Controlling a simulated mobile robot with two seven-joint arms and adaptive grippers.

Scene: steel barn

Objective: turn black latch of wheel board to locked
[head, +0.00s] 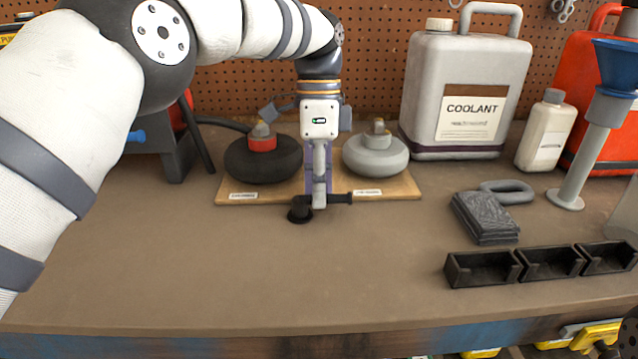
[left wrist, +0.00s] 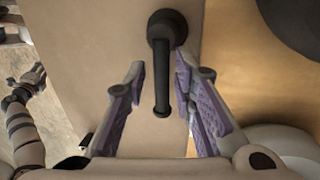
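The wheel board (head: 232,194) is a flat wooden board on the workbench. It carries a black wheel (head: 258,160) with a red hub and a grey wheel (head: 376,160). The black latch (left wrist: 162,75) has a round knob at its pivot and a straight lever; in the head view (head: 299,214) it is at the board's front edge, with the lever pointing right. My left gripper (left wrist: 160,72) points down over it. Its purple-padded fingers are apart, one on each side of the lever, with gaps visible. The fingers partly hide the latch in the head view. My right gripper is not seen.
Two small labels on the board's front are too blurred to read. A coolant jug (head: 468,85), a white bottle (head: 547,130) and a funnel stand (head: 572,195) are at the back right. Black bins (head: 482,270) and a dark folded cloth (head: 487,217) lie front right. The front left bench is clear.

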